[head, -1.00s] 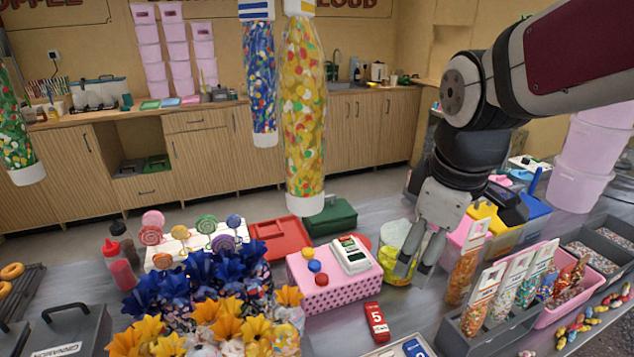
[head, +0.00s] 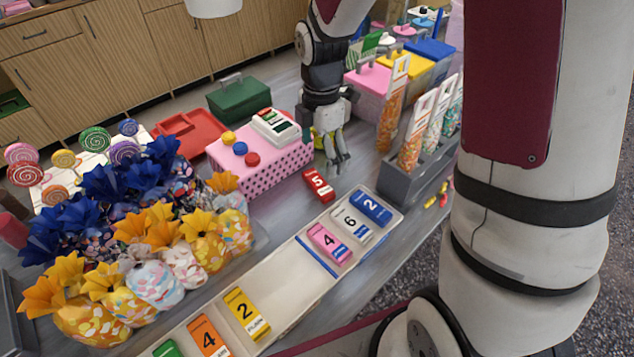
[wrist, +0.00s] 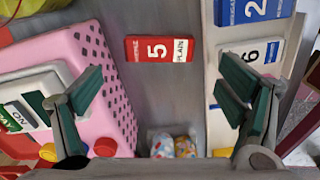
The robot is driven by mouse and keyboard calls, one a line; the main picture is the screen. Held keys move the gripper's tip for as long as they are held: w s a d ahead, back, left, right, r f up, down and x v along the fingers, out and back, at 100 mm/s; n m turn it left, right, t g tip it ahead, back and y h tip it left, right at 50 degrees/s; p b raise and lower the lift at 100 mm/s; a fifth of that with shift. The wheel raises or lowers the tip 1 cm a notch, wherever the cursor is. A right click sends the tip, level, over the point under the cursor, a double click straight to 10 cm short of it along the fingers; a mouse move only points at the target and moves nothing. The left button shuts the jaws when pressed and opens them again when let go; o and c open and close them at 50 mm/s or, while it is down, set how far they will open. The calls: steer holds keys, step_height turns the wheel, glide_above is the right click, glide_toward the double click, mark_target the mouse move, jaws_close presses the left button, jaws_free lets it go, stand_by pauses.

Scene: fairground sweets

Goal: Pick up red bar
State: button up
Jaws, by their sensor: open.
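The red bar (head: 319,184), marked 5, lies flat on the grey table between the pink dotted box and the long tray. In the wrist view the red bar (wrist: 160,49) lies ahead of my fingers, between their lines and a little left of the tray. My gripper (head: 338,166) points down just behind the red bar in the head view, apart from it. In the wrist view my gripper (wrist: 165,95) is open and empty, its two fingers wide apart.
The pink dotted box (head: 262,168) stands close on the left. The long tray (head: 277,297) holds several coloured numbered bars in front. A grey rack (head: 402,184) with sweet tubes stands right. Flower-topped sweet bags fill the left.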

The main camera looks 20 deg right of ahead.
mark_target(322, 180)
steer(key=f, duration=0.8)
steer(key=shift+w+d, duration=0.1)
steer(key=shift+d, duration=0.15)
steer(key=shift+c, duration=0.5)
steer(key=c, duration=0.7)
